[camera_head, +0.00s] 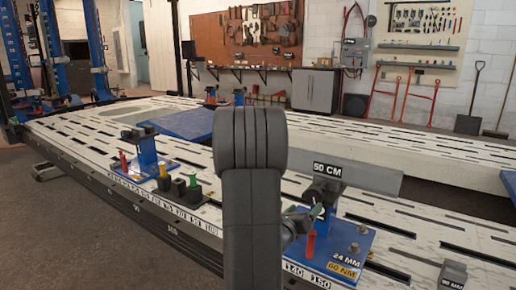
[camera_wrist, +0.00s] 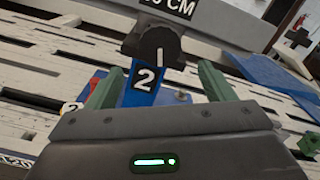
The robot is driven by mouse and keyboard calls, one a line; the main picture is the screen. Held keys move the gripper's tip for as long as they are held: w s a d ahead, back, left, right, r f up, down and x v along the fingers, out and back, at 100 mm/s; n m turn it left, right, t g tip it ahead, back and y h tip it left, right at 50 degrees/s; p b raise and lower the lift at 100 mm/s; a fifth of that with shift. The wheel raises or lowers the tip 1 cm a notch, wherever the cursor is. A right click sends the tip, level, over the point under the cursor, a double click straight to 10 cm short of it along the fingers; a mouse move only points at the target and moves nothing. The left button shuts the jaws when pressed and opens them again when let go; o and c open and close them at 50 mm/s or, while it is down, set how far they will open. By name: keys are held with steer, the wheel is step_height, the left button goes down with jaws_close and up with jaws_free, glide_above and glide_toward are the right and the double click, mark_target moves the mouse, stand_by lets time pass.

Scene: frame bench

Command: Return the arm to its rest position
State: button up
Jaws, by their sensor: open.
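My arm rises in the middle of the head view and hides part of the bench behind it. My gripper (camera_wrist: 158,88) shows in the wrist view with its two green fingers spread wide apart and nothing held between them. Beyond the fingers is a blue stand marked 2 (camera_wrist: 144,84) with a dark clamp head (camera_wrist: 152,42) and the 50 CM label above. In the head view the gripper (camera_head: 303,220) is small and partly hidden by my arm, beside the clamp stand with the 50 CM bar (camera_head: 375,178).
The slotted frame bench (camera_head: 75,150) runs across the view. A blue base plate labelled 24 MM and 60 NM (camera_head: 338,255) carries the right stand. Another blue stand (camera_head: 147,155) and small coloured pieces (camera_head: 180,187) are at left. Dark floor (camera_head: 450,150) lies beyond.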

mark_target(314, 197)
steer(key=v, duration=0.6)
steer(key=b+x, duration=0.1)
steer(key=x, duration=1.3)
steer(key=shift+s+r+n, duration=0.1)
steer(key=shift+s+n, duration=0.1)
steer(key=shift+n, duration=1.7)
steer(key=n, duration=0.6)
steer(key=shift+r, duration=0.1)
steer(key=n, duration=0.5)
steer(key=shift+r+n, duration=0.1)
steer(key=shift+n, duration=0.2)
steer(key=n, duration=0.5)
steer(key=shift+r+n, duration=0.1)
steer(key=shift+n, duration=0.2)
